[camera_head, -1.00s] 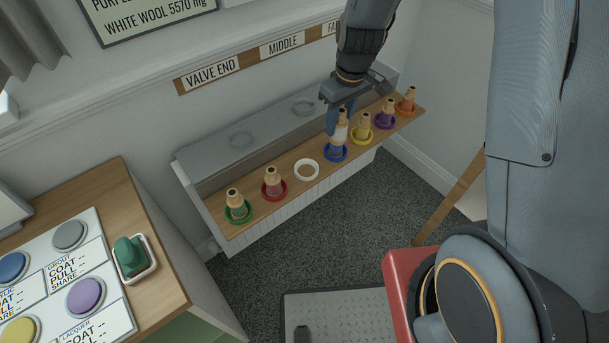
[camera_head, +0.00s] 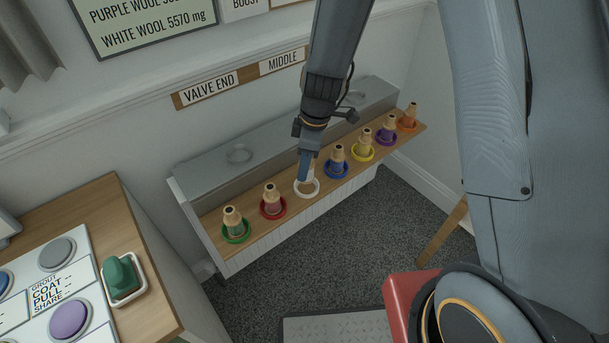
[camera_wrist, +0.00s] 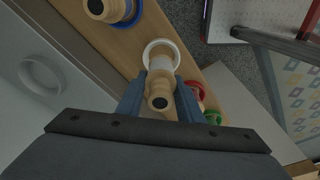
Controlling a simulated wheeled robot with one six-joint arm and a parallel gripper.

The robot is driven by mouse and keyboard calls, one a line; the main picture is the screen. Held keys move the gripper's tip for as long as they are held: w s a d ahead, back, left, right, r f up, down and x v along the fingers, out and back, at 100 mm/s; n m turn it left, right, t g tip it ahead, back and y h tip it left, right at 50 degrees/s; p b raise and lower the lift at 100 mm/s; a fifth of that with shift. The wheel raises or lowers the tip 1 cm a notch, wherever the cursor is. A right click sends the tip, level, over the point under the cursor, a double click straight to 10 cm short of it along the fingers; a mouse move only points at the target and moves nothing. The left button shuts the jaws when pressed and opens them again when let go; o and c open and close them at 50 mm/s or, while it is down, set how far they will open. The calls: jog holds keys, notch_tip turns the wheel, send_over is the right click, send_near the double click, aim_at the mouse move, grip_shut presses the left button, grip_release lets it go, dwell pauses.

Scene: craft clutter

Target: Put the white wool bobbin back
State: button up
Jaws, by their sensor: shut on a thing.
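My gripper (camera_head: 306,172) is shut on the white wool bobbin (camera_wrist: 160,72), which has a pale wooden top with a dark hole. In the wrist view one blue-grey finger lies on each side of it. In the head view the fingers hide most of the bobbin. The white ring (camera_head: 306,194) lies on the wooden shelf, between the red and blue bobbins. The bobbin's lower end is over the ring, which also shows in the wrist view (camera_wrist: 147,52). I cannot tell whether the bobbin touches the shelf inside it.
On the shelf (camera_head: 288,205), the red bobbin (camera_head: 270,200) and green bobbin (camera_head: 234,222) stand left of the ring. The blue bobbin (camera_head: 338,160), yellow bobbin (camera_head: 364,144), purple bobbin (camera_head: 387,129) and orange bobbin (camera_head: 409,116) stand right, each in its coloured ring.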

aim_at(312, 164)
jog(key=shift+f, duration=2.15)
jog(key=shift+f, duration=0.15)
jog(key=o, duration=1.1)
jog(key=shift+c, duration=0.2)
jog(key=r, duration=0.4)
jog(key=d+r, duration=0.1)
jog(key=r, duration=0.6)
jog(key=shift+s+d+r+b, duration=0.1)
jog(key=shift+d+r+b, duration=0.2)
jog(key=shift+d+r, duration=0.05)
jog(key=shift+s+d+r, duration=0.15)
jog(key=shift+d+r, duration=0.05)
jog(key=shift+r, duration=0.15)
jog(key=s+d+r+m+h, duration=0.1)
jog(key=s+d+r+m, duration=0.2)
jog(key=s+d+m, duration=0.3)
jog(key=s+d+r+m, duration=0.3)
jog(key=s+d+m, duration=0.4)
jog(key=m, duration=0.3)
jog(key=shift+s+d+r+h, duration=0.15)
jog(key=shift+s+r+h, duration=0.2)
jog(key=shift+s, duration=0.55)
